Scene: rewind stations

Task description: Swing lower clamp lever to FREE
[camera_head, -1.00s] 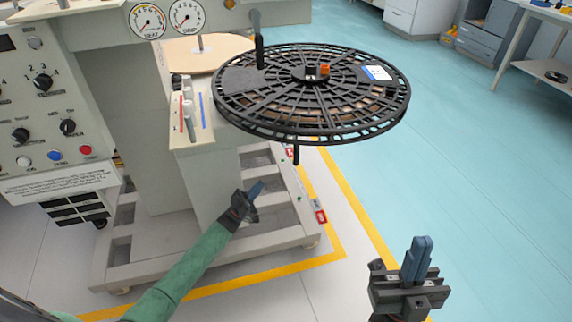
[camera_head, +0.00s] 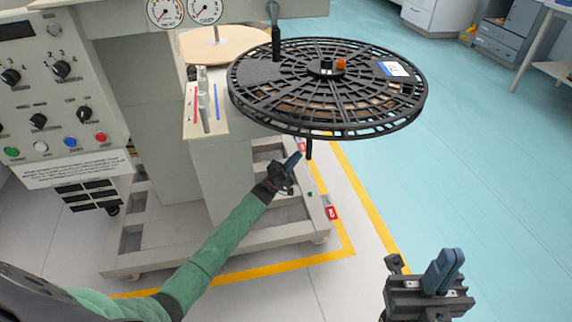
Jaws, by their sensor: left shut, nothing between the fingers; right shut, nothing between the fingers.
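The lower clamp lever shows as a short dark rod (camera_head: 309,149) hanging below the black reel (camera_head: 330,88); I cannot tell its setting, and its upper end is hidden by the reel. My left gripper (camera_head: 293,160) is shut and empty, with its blue fingertips just left of and slightly below the rod; I cannot tell whether they touch. A second dark lever (camera_head: 275,32) stands upright above the reel. My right gripper (camera_head: 444,270) is shut and empty at the lower right, apart from the machine.
The control panel (camera_head: 50,88) with knobs and buttons is at the left. The pale machine base (camera_head: 240,232) stands inside yellow floor lines. A wooden disc (camera_head: 225,45) lies behind the reel. Open blue floor is on the right.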

